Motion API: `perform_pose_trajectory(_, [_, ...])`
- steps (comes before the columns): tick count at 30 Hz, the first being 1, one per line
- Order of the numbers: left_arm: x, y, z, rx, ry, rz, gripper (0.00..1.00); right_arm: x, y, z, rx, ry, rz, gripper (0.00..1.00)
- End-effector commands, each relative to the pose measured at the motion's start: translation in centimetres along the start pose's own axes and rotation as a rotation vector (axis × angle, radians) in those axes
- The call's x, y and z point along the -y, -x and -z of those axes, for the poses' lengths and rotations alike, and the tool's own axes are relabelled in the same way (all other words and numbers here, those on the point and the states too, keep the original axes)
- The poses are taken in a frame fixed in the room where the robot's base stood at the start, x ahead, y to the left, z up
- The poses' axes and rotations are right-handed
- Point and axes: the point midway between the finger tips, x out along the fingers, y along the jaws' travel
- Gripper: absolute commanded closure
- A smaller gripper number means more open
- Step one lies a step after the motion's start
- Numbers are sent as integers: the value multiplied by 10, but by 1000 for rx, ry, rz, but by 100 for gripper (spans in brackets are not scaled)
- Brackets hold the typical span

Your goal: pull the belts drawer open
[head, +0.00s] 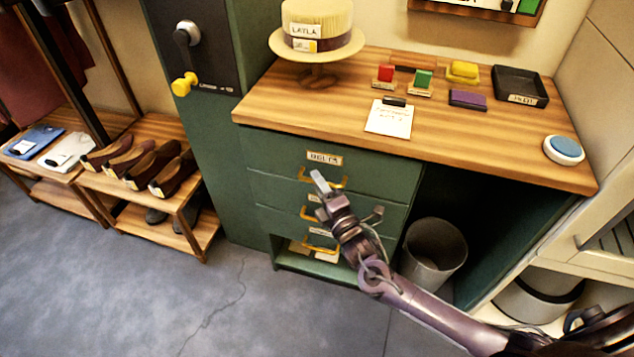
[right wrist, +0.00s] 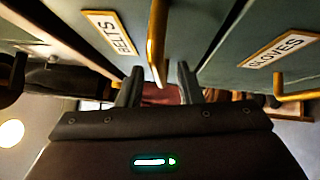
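The belts drawer (head: 280,158) is the top drawer of the green cabinet, and its front looks flush and shut. Its label plate (head: 324,158) also shows in the right wrist view (right wrist: 110,33). Its brass handle (head: 306,176) is partly hidden by my right gripper (head: 322,186) in the head view. In the right wrist view my right gripper (right wrist: 158,84) is open, with one finger on each side of the brass handle (right wrist: 156,45). I cannot tell whether either finger touches it. My left gripper is not in view.
The gloves drawer (right wrist: 275,50) with its own brass handle lies beside the belts drawer in the right wrist view. The wooden tabletop (head: 270,105) overhangs the drawers. A grey bin (head: 433,255) stands right of them. Floor (head: 200,290) in front is clear.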

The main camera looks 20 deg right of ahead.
Motion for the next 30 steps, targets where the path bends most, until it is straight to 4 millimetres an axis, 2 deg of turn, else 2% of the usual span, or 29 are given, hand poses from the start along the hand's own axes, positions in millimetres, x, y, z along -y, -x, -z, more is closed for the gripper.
perform_pose_trajectory(4, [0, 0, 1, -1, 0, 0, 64, 0, -11, 0, 0, -1, 0, 67])
perform_pose_trajectory(12, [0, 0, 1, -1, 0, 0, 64, 0, -13, 0, 0, -2, 1, 67])
perform_pose_trajectory(20, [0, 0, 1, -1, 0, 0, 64, 0, -12, 0, 0, -2, 2, 100])
perform_pose_trajectory(30, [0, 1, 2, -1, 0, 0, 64, 0, -12, 0, 0, -2, 2, 100])
